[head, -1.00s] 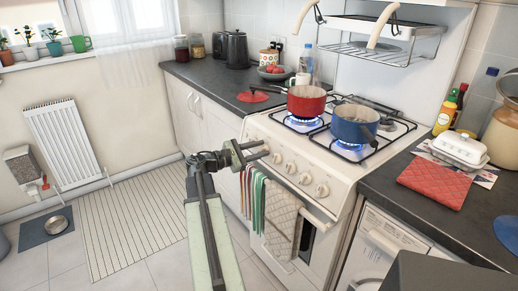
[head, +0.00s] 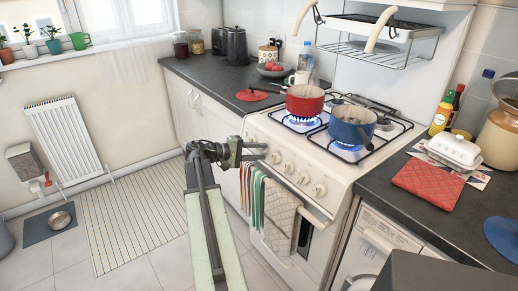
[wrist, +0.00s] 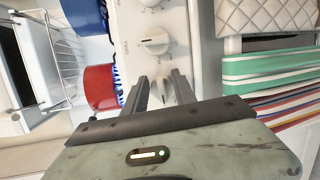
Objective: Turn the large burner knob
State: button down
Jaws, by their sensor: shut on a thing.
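The white stove's control panel (head: 330,201) carries a row of round white knobs. My gripper (head: 262,151) is at the left end of that row, with its fingers against the panel. In the wrist view the two dark fingers (wrist: 161,90) are on either side of a white knob (wrist: 161,84), shut on it, and the fingers and gripper body hide part of it. Another knob (wrist: 155,41) beside it shows whole and is free. I cannot tell from the markings which burner the held knob serves.
A red pot (head: 306,101) and a blue pot (head: 352,124) stand over lit blue flames. Towels (head: 281,214) hang from the oven rail just below the knobs. A red lid (head: 252,95) lies on the left counter.

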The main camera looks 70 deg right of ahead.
jog(key=m+p, duration=0.2)
jog(key=m, duration=0.2)
jog(key=shift+t+y, duration=0.4)
jog(key=m, duration=0.1)
jog(key=m+t+p, duration=0.1)
jog(key=m, duration=0.3)
jog(key=shift+w+f+t+p, duration=0.15)
jog(key=shift+f+t+p, duration=0.15)
jog(key=shift+p, duration=0.1)
jog(key=m, duration=0.2)
jog(key=m+t+p, duration=0.1)
jog(key=m, duration=0.1)
jog(key=shift+w+f, duration=0.15)
jog(key=shift+w, duration=0.05)
jog(key=shift+w+d+f+m+t, duration=0.1)
jog(key=shift+m+t, duration=0.25)
jog(key=shift+m, duration=0.55)
jog(key=shift+w+d+m+t, duration=0.1)
jog(key=shift+m+t, duration=0.25)
jog(key=shift+m, duration=0.55)
jog(key=shift+h, duration=0.3)
jog(key=c, duration=1)
grip_release()
